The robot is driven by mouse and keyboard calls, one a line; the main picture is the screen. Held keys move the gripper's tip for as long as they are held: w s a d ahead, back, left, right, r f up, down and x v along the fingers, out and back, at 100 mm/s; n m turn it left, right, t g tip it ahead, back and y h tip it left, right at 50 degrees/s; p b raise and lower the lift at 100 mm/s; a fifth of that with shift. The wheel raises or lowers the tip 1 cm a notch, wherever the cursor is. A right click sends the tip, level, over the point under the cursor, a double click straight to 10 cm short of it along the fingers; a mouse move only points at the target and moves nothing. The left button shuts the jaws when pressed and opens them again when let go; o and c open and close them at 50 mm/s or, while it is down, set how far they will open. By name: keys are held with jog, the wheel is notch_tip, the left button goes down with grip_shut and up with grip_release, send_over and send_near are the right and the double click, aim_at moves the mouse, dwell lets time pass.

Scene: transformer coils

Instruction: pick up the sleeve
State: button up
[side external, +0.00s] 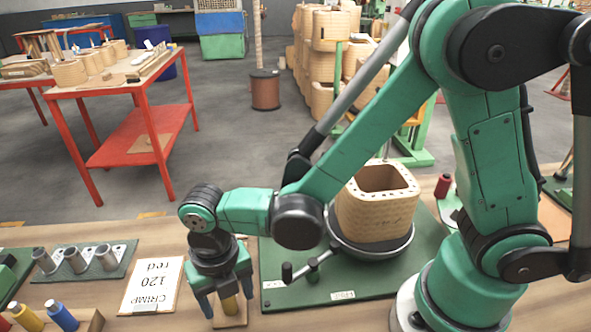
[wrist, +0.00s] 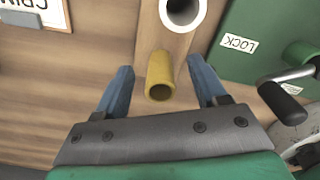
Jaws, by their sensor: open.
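A yellow hollow sleeve (wrist: 160,70) stands on a small wooden block (wrist: 165,45) in the wrist view, its open end toward the camera. In the side view the sleeve (side external: 230,305) shows partly below my gripper. My gripper (wrist: 160,64) is open, with one blue finger on each side of the sleeve. Gaps show between the sleeve and both fingers. In the side view my gripper (side external: 227,300) points down over the block. A pale grey, wider tube (wrist: 182,10) stands on the same block just beyond the sleeve; it is hidden in the side view.
A green plate (side external: 370,290) with a crank handle (side external: 300,271) and a wound coil (side external: 376,205) lies close on the right. To the left are a "CRIMP 120 red" card (side external: 152,286), a rack of grey tubes (side external: 76,262) and a wooden holder with coloured spools (side external: 92,322).

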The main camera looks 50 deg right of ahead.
jog(key=shift+f, duration=0.45)
jog(key=shift+c, duration=0.2)
grip_shut()
jog(key=shift+r, duration=0.1)
notch_tip(320, 180, up, 20)
dwell(0.4)
